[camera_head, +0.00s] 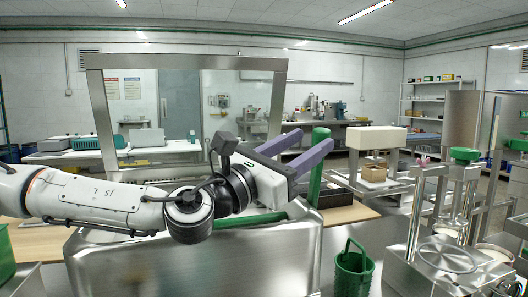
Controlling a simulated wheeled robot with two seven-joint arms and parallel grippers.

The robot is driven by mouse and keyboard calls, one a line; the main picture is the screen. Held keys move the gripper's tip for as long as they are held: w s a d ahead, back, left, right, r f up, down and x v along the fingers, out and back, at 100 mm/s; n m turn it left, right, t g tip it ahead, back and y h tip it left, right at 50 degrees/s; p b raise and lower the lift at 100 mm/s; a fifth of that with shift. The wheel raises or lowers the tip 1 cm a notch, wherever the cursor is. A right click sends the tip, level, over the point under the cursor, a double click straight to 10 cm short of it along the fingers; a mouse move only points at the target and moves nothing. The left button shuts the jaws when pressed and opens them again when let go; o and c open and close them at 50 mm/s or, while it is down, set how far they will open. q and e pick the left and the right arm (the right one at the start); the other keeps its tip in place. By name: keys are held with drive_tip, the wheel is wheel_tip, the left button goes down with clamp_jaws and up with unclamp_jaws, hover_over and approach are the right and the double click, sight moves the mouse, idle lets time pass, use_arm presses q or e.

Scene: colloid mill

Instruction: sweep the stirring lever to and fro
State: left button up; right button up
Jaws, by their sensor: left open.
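The stirring lever (316,182) appears to be the upright green bar at the right side of the large steel tank (200,262). My left gripper (317,139) reaches in from the left with its two purple fingers open. The lever's upper end shows between the fingertips in the picture, and the nearer finger crosses in front of the lever. I cannot tell whether either finger touches it. My left arm and wrist hide part of the tank's top. My right gripper is not in view.
A steel frame (97,108) rises behind my left arm. A green bucket (353,272) stands right of the tank. A steel machine (444,262) is at the right front. A brown box (374,173) sits under a press behind. Open space lies above the gripper.

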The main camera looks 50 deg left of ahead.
use_arm(q)
drive_tip(key=shift+s, duration=0.75)
drive_tip(key=s+b, duration=0.8)
drive_tip(key=b, duration=0.1)
drive_tip(key=shift+s+a, duration=0.2)
drive_tip(key=shift+s, duration=0.15)
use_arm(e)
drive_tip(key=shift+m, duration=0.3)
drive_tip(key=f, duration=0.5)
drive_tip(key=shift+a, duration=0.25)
